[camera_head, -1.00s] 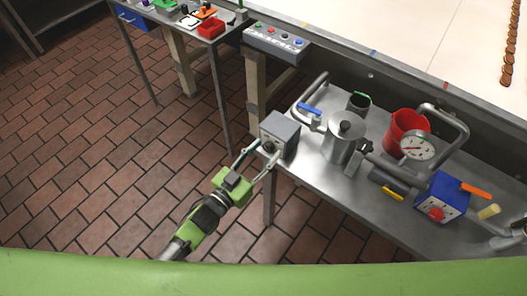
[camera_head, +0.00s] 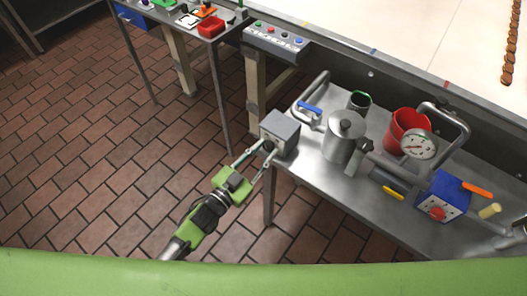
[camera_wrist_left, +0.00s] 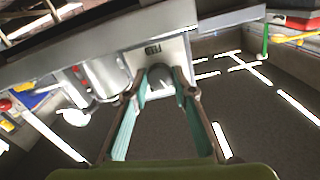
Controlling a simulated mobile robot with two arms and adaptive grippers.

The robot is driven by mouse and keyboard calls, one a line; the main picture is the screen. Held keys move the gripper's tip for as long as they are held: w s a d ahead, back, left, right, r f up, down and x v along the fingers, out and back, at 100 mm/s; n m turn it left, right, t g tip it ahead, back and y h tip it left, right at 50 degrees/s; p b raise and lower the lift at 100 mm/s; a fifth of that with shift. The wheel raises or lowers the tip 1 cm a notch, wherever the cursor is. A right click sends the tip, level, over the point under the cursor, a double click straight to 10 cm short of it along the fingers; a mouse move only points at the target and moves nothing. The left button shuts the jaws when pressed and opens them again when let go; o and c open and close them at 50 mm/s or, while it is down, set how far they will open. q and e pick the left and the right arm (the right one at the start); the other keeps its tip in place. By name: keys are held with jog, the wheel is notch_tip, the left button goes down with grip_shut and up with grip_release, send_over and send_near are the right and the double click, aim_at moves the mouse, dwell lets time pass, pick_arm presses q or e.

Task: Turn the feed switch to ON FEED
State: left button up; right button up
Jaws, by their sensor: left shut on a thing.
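The feed switch is a grey box (camera_head: 284,132) at the left corner of the metal table. A dark round knob (camera_head: 268,146) is on its front face. In the left wrist view the knob (camera_wrist_left: 160,77) sits below a small label on a pale plate (camera_wrist_left: 142,62); I cannot read the label or the knob's setting clearly. My left gripper (camera_head: 267,150) reaches in from the lower left, its fingertips shut on the knob from both sides. It also shows in the left wrist view (camera_wrist_left: 160,88). My right gripper is not in view.
On the metal table (camera_head: 325,185) behind and right of the switch stand a metal canister (camera_head: 344,142), pipes, a red bucket (camera_head: 407,128), a round gauge (camera_head: 418,145) and a blue box (camera_head: 442,192). A button panel (camera_head: 275,40) is farther back. The floor at left is clear.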

pick_arm(q)
jog(key=m+b, duration=0.1)
jog(key=m, duration=0.4)
jog(key=shift+m, duration=0.3)
jog(key=m+b, duration=0.1)
jog(key=m, duration=0.3)
jog(key=shift+m+b, duration=0.35)
jog(key=shift+m, duration=0.45)
jog(key=o, duration=1.1)
jog(key=v, duration=1.2)
